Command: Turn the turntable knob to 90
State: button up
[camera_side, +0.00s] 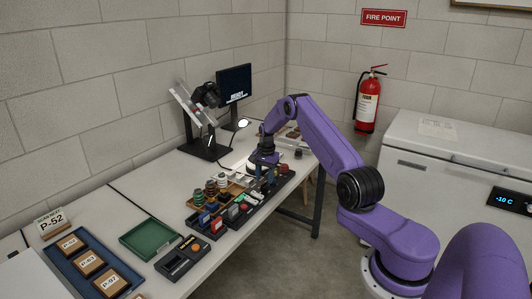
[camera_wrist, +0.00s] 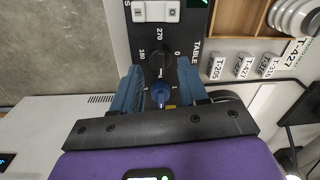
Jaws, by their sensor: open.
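In the wrist view a black knob (camera_wrist: 158,57) sits on a dark panel (camera_wrist: 127,45). Around it I read 180 to the left, 270 above and 0 to the right, with TABLE printed beside. Any mark below it is hidden or too small to read. I cannot tell its pointer setting. A blue knob (camera_wrist: 159,93) stands nearer my gripper. My gripper (camera_wrist: 161,73) is open, with a blue finger on each side of the blue knob. In the side view my gripper (camera_side: 264,168) is low over the bench; its fingertips are too small to make out.
A white switch block (camera_wrist: 156,11) is beyond the black knob. A wooden tray (camera_wrist: 245,15) with pale discs (camera_wrist: 296,17) is at the right. Trays and small items crowd the bench (camera_side: 125,200). A monitor (camera_side: 234,83) and camera stand (camera_side: 205,148) are behind.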

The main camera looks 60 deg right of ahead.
aim_at(266, 186)
notch_tip(266, 186, up, 14)
jog(key=shift+s, duration=0.4)
